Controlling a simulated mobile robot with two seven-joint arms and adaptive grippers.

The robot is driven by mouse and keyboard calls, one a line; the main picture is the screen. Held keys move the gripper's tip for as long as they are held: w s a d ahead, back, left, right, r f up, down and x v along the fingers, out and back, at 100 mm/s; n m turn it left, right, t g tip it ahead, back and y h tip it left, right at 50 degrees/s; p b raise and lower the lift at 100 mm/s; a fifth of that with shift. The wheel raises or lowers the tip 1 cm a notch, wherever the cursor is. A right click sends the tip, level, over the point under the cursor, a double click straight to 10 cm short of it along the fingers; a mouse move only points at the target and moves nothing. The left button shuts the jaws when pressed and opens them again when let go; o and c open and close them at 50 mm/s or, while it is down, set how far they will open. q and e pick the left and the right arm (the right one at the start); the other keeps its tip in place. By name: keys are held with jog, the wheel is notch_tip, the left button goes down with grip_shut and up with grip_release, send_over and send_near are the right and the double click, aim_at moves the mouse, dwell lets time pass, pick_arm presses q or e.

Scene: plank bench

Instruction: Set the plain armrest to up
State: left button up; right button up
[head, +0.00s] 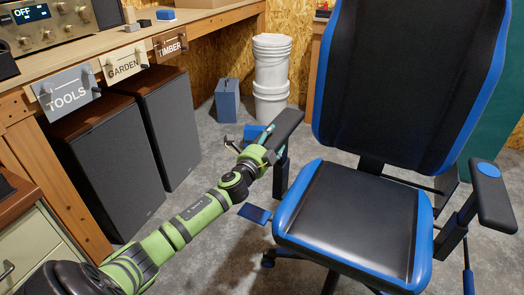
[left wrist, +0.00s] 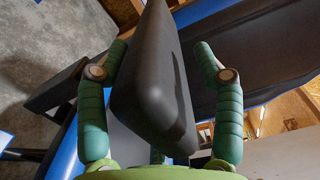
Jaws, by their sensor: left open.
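The office chair has a black seat (head: 345,222) with blue edges and a tall black back (head: 410,75). The plain armrest (head: 283,128) is the all-black pad on the chair's left side in the head view, on a dark post. The other armrest (head: 492,200) has a blue disc on top. My left gripper (head: 262,146) is open at the near end of the plain armrest. In the left wrist view the plain armrest (left wrist: 150,85) lies between my two green fingers, with gaps visible beside it. My right gripper is not in view.
A blue paddle (head: 255,214) sticks out beside the seat. White buckets (head: 271,80) and a blue-grey box (head: 227,100) stand behind. Some grey floor between cabinets and chair is clear.

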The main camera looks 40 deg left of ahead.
pick_arm(q)
jog(key=s+d, duration=0.1)
jog(key=s, duration=1)
jog(key=shift+s+d, duration=0.2)
jog(key=shift+d, duration=0.15)
